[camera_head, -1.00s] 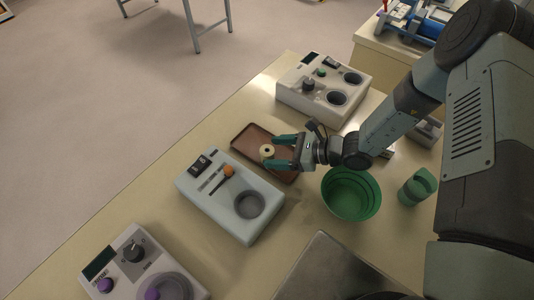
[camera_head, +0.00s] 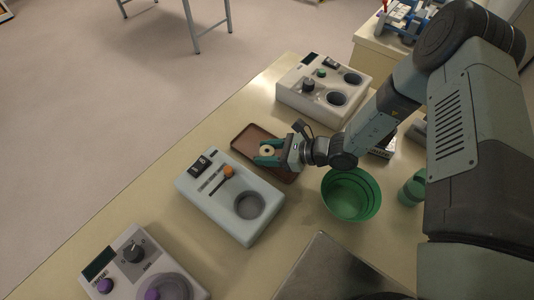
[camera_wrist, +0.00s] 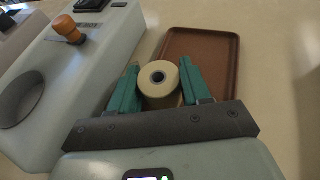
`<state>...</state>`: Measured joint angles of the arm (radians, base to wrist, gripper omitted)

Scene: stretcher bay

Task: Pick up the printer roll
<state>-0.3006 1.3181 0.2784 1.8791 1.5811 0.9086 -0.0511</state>
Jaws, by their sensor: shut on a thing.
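The printer roll (camera_head: 268,151) is a small cream roll with a dark hole in its core. It shows at the brown tray (camera_head: 244,138) in the head view. My gripper (camera_head: 267,154) is shut on the roll, one green finger on each side. In the wrist view the roll (camera_wrist: 158,78) sits between the green fingertips (camera_wrist: 157,84), its round end facing the camera. The tray (camera_wrist: 215,62) lies behind and to the right of it there. I cannot tell whether the roll touches the tray.
A grey device with an orange knob (camera_head: 228,171) stands close left of the tray. A white device (camera_head: 320,88) stands behind it. A green bowl (camera_head: 351,196) and a green cup (camera_head: 413,188) are to the right. A purple-knobbed device (camera_head: 140,262) is at the front left.

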